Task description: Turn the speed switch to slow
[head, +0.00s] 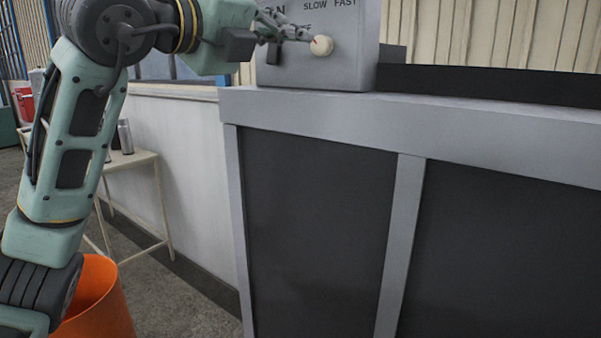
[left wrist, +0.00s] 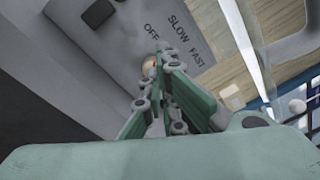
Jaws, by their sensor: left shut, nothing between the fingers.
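A grey control box (head: 345,62) stands on the counter; its front bears the words SLOW and FAST at the top. A round cream knob (head: 321,45) with a small red mark sticks out below the SLOW label. In the left wrist view the knob (left wrist: 150,66) is partly hidden behind my fingers, near the SLOW, FAST and OFF lettering. My left gripper (head: 306,36) is shut and empty, its fingertips right at the knob's left side. I cannot tell whether they touch it. My right gripper is not in view.
A grey-framed counter (head: 420,115) with dark panels lies under the box. A low black ledge (head: 490,82) runs to its right. At the left are an orange bin (head: 100,300) and a small table (head: 140,158) with bottles.

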